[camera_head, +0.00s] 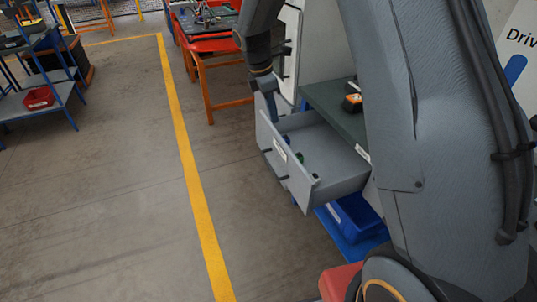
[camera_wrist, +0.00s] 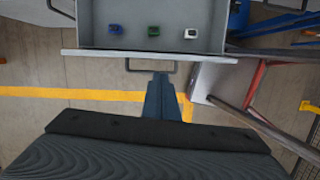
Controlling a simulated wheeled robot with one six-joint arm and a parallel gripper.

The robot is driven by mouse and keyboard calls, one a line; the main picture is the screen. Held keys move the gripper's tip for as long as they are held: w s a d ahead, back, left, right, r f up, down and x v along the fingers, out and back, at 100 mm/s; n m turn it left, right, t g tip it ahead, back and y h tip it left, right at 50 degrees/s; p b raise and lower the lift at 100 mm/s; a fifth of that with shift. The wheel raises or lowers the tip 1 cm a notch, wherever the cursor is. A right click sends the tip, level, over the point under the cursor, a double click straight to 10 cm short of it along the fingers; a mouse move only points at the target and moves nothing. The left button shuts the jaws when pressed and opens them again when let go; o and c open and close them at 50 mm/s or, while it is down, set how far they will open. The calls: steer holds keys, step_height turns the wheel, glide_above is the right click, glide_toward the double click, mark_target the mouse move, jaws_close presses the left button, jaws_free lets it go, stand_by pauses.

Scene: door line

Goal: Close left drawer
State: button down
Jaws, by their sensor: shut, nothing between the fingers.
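A grey drawer (camera_head: 292,172) stands pulled out from a workbench with a dark green top (camera_head: 345,112). It has a pale label and a bar handle (camera_head: 270,165) on its front. Small blue, green and white items lie inside; they show clearly in the wrist view, along with the drawer's front edge (camera_wrist: 150,54) and handle (camera_wrist: 150,70). My gripper (camera_wrist: 162,76) is shut and empty, its tip overlapping the handle in the wrist view; I cannot tell whether it touches. In the head view my gripper (camera_head: 266,92) is by the drawer front's far end, partly hiding it.
A blue bin (camera_head: 352,216) sits on a shelf below the drawer. An orange-legged table (camera_head: 207,75) stands behind, and a blue shelf rack (camera_head: 50,95) at left. The floor left of the drawer is clear, crossed by a yellow line (camera_head: 190,160).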

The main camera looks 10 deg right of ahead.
steer(key=w+a+f+n+h+b, duration=0.1)
steer(key=w+a+f+b, duration=0.15)
steer(key=f, duration=0.35)
steer(key=w+a+f+h+b, duration=0.1)
steer(key=w+f, duration=0.3)
steer(key=f, duration=0.1)
steer(key=p, duration=0.3)
glide_toward(269, 147)
steer(key=s+d+f, duration=0.2)
steer(key=s+f, duration=0.2)
steer(key=s, duration=0.1)
steer(key=shift+s+d+t, duration=0.2)
steer(key=shift+s+t, duration=0.15)
steer(key=shift+t, duration=0.05)
steer(key=shift+f, duration=0.1)
